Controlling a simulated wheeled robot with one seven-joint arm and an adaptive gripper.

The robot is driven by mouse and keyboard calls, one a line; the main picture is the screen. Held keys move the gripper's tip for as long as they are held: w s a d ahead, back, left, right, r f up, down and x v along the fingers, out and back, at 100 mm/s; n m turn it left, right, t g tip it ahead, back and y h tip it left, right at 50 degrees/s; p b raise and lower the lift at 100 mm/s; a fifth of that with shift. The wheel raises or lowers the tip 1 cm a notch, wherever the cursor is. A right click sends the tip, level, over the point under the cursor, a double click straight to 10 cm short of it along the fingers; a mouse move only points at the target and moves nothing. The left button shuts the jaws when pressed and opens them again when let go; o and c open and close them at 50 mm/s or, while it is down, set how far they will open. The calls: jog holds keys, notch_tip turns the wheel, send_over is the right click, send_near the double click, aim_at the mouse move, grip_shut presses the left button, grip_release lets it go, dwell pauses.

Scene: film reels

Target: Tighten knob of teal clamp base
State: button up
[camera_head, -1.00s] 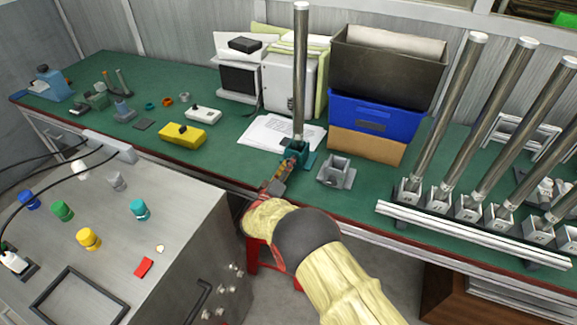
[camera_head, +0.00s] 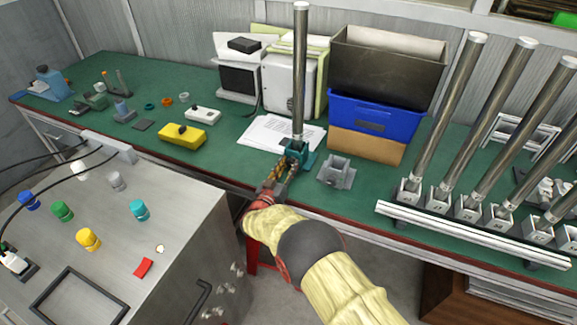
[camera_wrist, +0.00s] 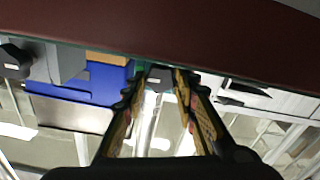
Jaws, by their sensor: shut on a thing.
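The teal clamp base (camera_head: 307,160) stands on the green bench near its front edge, with a tall metal rod (camera_head: 299,75) upright in it. My gripper (camera_head: 288,166) reaches in from the front, its fingertips at the front of the base. In the wrist view the picture is turned over, and my gripper (camera_wrist: 160,80) has a finger on each side of a small grey knob (camera_wrist: 158,77). The fingers are shut on this knob. In the head view the knob is hidden by the fingers.
A grey clamp base (camera_head: 338,172) without a rod stands just right. A blue bin (camera_head: 375,122) is behind it. A rack (camera_head: 460,228) of clamped rods fills the right. Papers (camera_head: 270,133) and a yellow box (camera_head: 182,138) lie left. A metal cabinet (camera_head: 185,225) stands front left.

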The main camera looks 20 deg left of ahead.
jog(key=shift+f+m, duration=0.25)
jog(key=shift+m, duration=0.15)
jog(key=o, duration=0.9)
jog(key=shift+o, duration=1.3)
jog(key=shift+r, duration=0.15)
jog(key=s+a, duration=0.1)
jog(key=s, duration=1.1)
